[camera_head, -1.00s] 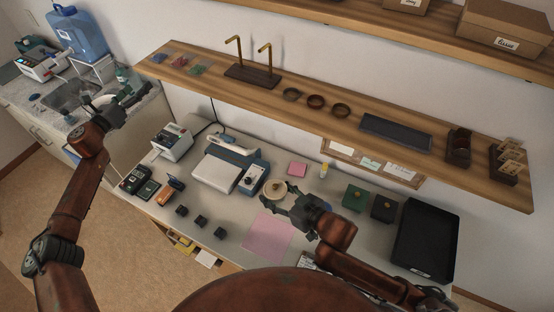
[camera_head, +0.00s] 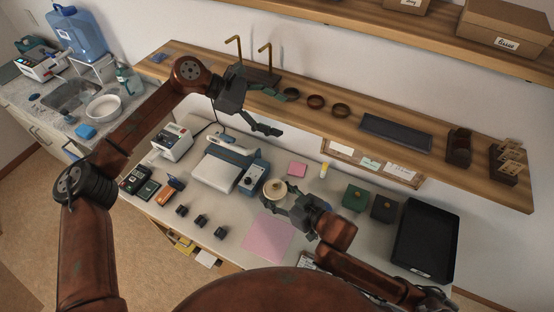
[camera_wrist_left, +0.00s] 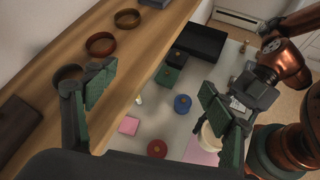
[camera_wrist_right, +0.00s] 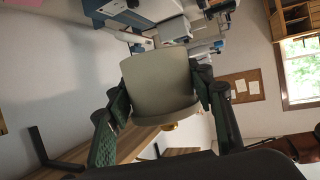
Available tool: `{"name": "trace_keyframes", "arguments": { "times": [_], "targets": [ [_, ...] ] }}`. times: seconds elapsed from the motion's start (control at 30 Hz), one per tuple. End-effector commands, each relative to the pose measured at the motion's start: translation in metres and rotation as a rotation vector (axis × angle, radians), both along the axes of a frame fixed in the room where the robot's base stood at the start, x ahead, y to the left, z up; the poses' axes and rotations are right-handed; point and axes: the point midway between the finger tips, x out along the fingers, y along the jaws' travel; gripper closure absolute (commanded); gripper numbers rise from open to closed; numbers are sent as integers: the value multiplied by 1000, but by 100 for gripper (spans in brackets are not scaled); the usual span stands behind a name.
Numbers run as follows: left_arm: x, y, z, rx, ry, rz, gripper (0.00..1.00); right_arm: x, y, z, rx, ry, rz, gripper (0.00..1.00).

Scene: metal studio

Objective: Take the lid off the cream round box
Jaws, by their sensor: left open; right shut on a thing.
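The cream round box (camera_head: 273,191) is held upright above the table by my right gripper (camera_head: 284,199), which is shut on its side. Its lid is on, with a small knob (camera_head: 277,186) on top. In the right wrist view the box (camera_wrist_right: 160,85) sits between both fingers, the lid rim (camera_wrist_right: 166,118) and brass knob (camera_wrist_right: 170,127) toward the picture's bottom. My left gripper (camera_head: 276,113) is open and empty, up by the shelf's front edge, above and apart from the box. In the left wrist view the box (camera_wrist_left: 209,138) is partly hidden behind a finger.
The wooden shelf (camera_head: 225,86) with rings and a hook stand is close to my left gripper. On the table are red (camera_wrist_left: 157,148) and blue (camera_wrist_left: 182,103) round things, a green box (camera_head: 355,198), a black tray (camera_head: 425,240) and a pink sheet (camera_head: 268,236).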

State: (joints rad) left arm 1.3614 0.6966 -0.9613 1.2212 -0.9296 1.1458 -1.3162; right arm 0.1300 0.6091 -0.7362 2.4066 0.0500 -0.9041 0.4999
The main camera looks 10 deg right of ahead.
Motion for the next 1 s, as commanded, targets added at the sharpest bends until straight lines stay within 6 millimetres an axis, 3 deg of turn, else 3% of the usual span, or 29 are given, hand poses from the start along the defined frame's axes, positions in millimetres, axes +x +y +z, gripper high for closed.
{"name": "trace_keyframes", "arguments": {
  "times": [0.03, 0.13, 0.2, 0.3, 0.5, 0.67, 1.0],
  "targets": [
    [-26, -15, -4, 91, -41, -86, 24, 0, 0, 0, 0, 0, 0, 93],
    [-72, -26, -26, 324, -130, -252, 24, 0, 0, 0, 0, 0, 0, 93],
    [-94, -22, -40, 484, -187, -341, 24, 0, 0, 0, 1, -1, 0, 93],
    [-111, -10, -51, 681, -259, -426, 24, 0, 0, 0, 0, 0, 0, 93],
    [-121, 11, -57, 916, -341, -493, 24, 0, 0, 0, 0, 0, 0, 93],
    [-121, 16, -64, 960, -353, -503, 24, 0, 0, 0, 0, 0, 0, 93],
    [-122, 16, -121, 956, -350, -506, 24, 0, 0, 0, 0, 0, 0, 93]
  ]
}}
